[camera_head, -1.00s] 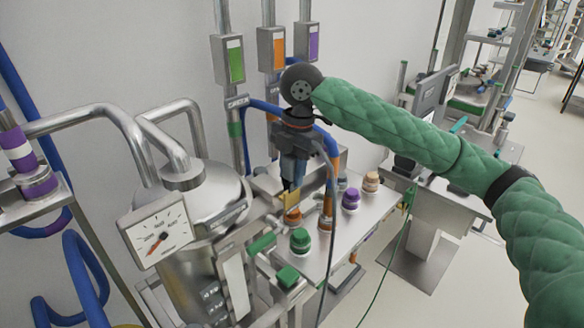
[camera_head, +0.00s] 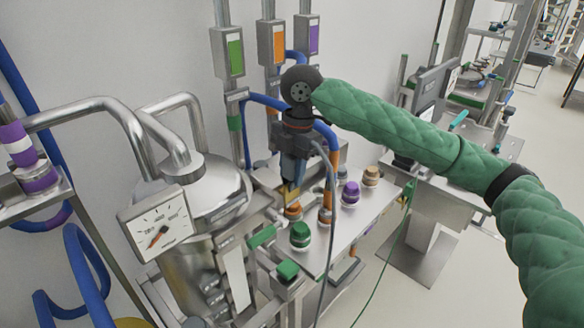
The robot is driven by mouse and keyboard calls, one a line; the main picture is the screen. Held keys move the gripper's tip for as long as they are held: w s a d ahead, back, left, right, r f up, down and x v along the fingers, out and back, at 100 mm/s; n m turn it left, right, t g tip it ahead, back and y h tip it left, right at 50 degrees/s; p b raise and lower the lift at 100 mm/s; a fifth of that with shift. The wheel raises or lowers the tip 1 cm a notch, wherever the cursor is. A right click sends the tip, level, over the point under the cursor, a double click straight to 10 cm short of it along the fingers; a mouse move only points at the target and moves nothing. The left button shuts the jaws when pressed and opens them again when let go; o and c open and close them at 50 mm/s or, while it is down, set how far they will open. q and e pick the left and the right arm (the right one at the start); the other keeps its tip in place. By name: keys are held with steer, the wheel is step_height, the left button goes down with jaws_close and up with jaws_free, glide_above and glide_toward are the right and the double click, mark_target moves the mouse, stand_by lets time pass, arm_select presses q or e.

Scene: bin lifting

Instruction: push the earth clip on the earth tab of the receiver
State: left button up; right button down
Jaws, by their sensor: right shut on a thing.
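My right gripper (camera_head: 291,186) points down over the steel bench panel, in front of the receiver. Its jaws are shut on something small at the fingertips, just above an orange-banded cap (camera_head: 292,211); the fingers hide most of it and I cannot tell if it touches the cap. The steel receiver vessel (camera_head: 205,190) with a square dial gauge (camera_head: 157,228) stands left of the gripper. A small green-yellow clip (camera_head: 408,193) sits at the panel's right end, with a thin green cable hanging from it. I cannot make out the earth tab. My left gripper is not in view.
Green (camera_head: 300,236), purple (camera_head: 350,194) and tan (camera_head: 371,176) caps stand on the panel. An orange hose (camera_head: 327,205) rises close to the gripper, and blue hoses (camera_head: 262,101) run behind it.

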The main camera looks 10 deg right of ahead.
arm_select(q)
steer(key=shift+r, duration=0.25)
arm_select(e)
steer(key=shift+f, duration=0.75)
stand_by(0.7)
steer(key=c, duration=1)
jaws_free()
steer(key=shift+o, duration=0.2)
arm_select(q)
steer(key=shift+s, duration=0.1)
